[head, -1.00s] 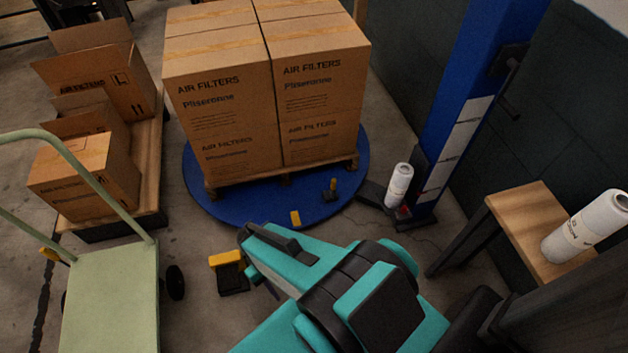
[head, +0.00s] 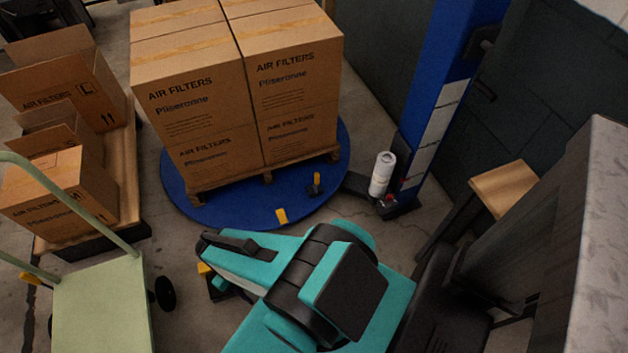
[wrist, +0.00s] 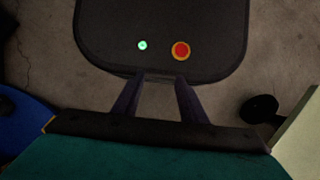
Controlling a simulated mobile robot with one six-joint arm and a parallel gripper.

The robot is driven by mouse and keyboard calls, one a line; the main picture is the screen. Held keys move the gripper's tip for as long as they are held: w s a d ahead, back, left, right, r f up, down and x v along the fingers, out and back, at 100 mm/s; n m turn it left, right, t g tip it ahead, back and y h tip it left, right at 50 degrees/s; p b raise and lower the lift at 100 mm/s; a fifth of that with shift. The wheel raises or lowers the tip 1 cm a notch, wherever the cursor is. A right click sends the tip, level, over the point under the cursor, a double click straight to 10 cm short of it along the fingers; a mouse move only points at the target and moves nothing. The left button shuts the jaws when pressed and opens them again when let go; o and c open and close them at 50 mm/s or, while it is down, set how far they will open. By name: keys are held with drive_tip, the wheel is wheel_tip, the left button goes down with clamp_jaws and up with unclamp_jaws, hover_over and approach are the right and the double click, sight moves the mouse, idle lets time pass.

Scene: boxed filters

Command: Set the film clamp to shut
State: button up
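On the blue turntable (head: 240,209) stands a small black fitting with an upright yellow-tipped lever (head: 316,184); it looks like the film clamp. I cannot tell whether it is open or shut. A short yellow tab (head: 281,216) sits at the turntable's near rim. My gripper (wrist: 164,78) shows in the wrist view with its two dark fingers apart and nothing between them. The gripper is on the near side of the turntable, apart from the fitting.
Stacked filter boxes (head: 238,95) stand on the turntable. A blue mast (head: 432,90) with a white film roll (head: 382,174) is right of it. A green cart (head: 105,300) is left, a wooden stool (head: 503,187) right.

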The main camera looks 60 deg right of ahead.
drive_tip(key=w+d+f+m+t+y+b, duration=0.2)
drive_tip(key=w+d+f+m+b, duration=0.4)
drive_tip(key=w+d+m+b, duration=0.4)
drive_tip(key=w+d+f+m+t+b, duration=0.1)
drive_tip(key=w+d+m+b, duration=0.2)
drive_tip(key=d, duration=0.3)
drive_tip(key=w+d+m+t+y+b, duration=0.1)
drive_tip(key=w+d+m+b, duration=0.1)
drive_tip(key=d, duration=0.3)
drive_tip(key=w+d+f+m+t+b, duration=0.1)
drive_tip(key=w+d+m+b, duration=0.2)
drive_tip(key=d, duration=0.3)
drive_tip(key=s+d+r+m+t+b, duration=0.1)
drive_tip(key=s+d+m+b, duration=0.2)
drive_tip(key=d, duration=0.8)
drive_tip(key=s+d+r+m+t+h+b, duration=0.1)
drive_tip(key=s+d+r+m+t+b, duration=0.1)
drive_tip(key=d+m+b, duration=0.4)
drive_tip(key=s+d+r+m+t+b, duration=0.1)
drive_tip(key=s+d+m+b, duration=0.3)
drive_tip(key=d, duration=1.1)
drive_tip(key=shift+s+d+r+m+t+b, duration=0.25)
drive_tip(key=shift+s+d+m+t+b, duration=0.1)
drive_tip(key=shift+s+m+t+b, duration=0.15)
drive_tip(key=shift+w+f, duration=0.1)
drive_tip(key=shift+f, duration=0.05)
drive_tip(key=b+x, duration=0.5)
drive_tip(key=x, duration=0.8)
drive_tip(key=shift+f+b, duration=0.35)
drive_tip(key=shift+b, duration=0.05)
